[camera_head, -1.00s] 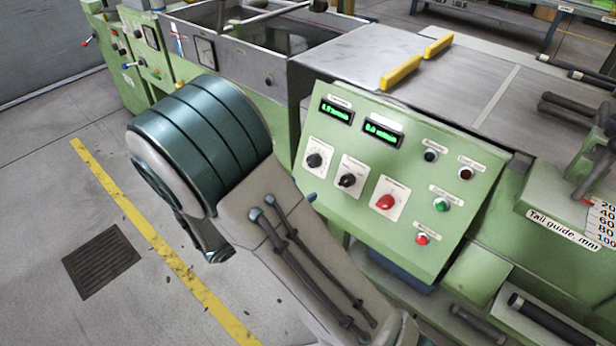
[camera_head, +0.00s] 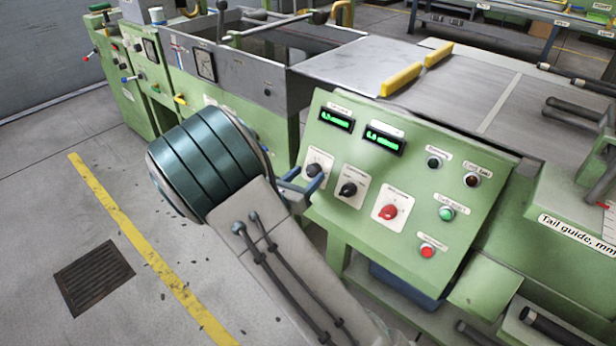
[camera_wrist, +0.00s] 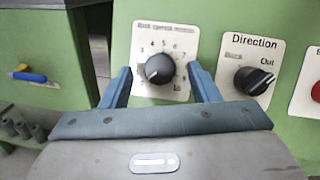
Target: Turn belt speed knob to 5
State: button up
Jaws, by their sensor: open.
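The dial knob (camera_wrist: 159,69) is black and round on a white numbered plate in the wrist view. The plate's title is too blurred to read. In the head view this knob (camera_head: 314,169) is the leftmost on the sloped green panel (camera_head: 350,228). My gripper (camera_wrist: 159,71) is open, with one blue finger on each side of the knob. A gap shows between each finger and the knob. In the head view my gripper's blue fingers (camera_head: 302,181) are beside the knob, partly hidden by my arm.
The black Direction knob (camera_wrist: 253,82) is just right of my right finger. A red knob (camera_head: 388,212) and several buttons sit farther right. Two green displays (camera_head: 384,139) are above. A blue-handled lever (camera_wrist: 30,75) is at far left.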

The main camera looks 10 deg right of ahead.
jog(key=shift+w+d, duration=0.5)
jog(key=shift+d, duration=0.05)
jog(key=c, duration=1)
jog(key=shift+o, duration=0.2)
jog(key=shift+m, duration=0.4)
